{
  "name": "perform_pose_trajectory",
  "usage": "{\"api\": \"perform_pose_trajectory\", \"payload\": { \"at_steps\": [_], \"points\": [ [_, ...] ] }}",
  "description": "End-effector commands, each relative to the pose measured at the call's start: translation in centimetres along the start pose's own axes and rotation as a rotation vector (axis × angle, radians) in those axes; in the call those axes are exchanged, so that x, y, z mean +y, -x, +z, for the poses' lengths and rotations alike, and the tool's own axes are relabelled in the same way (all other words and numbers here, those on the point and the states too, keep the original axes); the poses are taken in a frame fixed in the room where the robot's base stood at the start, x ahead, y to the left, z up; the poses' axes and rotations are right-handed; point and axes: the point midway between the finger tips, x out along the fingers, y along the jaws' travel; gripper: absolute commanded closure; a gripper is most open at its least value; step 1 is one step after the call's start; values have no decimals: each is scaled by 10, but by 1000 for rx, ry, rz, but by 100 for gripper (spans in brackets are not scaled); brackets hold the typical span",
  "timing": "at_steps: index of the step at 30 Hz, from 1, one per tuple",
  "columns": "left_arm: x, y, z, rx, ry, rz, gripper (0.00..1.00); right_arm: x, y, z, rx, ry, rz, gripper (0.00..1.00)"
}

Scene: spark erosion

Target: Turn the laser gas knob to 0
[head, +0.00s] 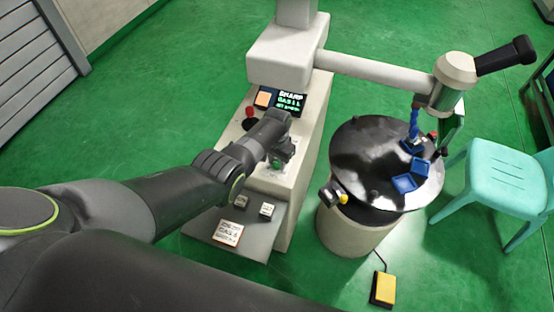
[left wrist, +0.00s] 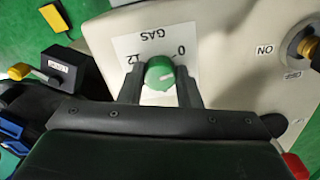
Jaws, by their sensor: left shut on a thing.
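The green gas knob (left wrist: 160,73) sits on a white label (left wrist: 150,44) that reads GAS, with 0 on the right and 12 on the left in the left wrist view. A pale pointer mark shows on the knob's face; its exact setting is hard to read. My left gripper (left wrist: 160,82) is shut on the knob, one finger on each side. In the head view my left gripper (head: 281,148) reaches the front of the pale machine cabinet (head: 307,135), and the green knob (head: 276,163) shows partly beside it. My right gripper is not in view.
A lit display (head: 289,102) and a red button (head: 249,112) are above the gripper. A black-lidded drum (head: 365,165) with blue trays stands right of the cabinet, near a yellow pedal (head: 384,288) and turquoise chair (head: 505,180). A grey shelf (head: 258,238) juts out below.

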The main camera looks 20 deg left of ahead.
Motion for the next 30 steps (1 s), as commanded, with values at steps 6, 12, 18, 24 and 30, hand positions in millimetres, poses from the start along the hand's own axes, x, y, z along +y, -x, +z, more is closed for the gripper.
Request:
{"api": "perform_pose_trajectory", "payload": {
  "at_steps": [6, 12, 18, 24, 30],
  "points": [
    [-1, 2, -1, 3, 166, -3, 92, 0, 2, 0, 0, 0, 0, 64],
    [-1, 2, -2, 4, 272, -2, 92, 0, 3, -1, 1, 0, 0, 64],
    [-1, 2, -2, 4, 330, -2, 92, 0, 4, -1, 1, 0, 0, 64],
    [-1, 2, -2, 4, 351, -2, 92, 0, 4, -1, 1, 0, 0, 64],
    [-1, 2, -2, 4, 352, -2, 92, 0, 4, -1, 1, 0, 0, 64]
  ]
}}
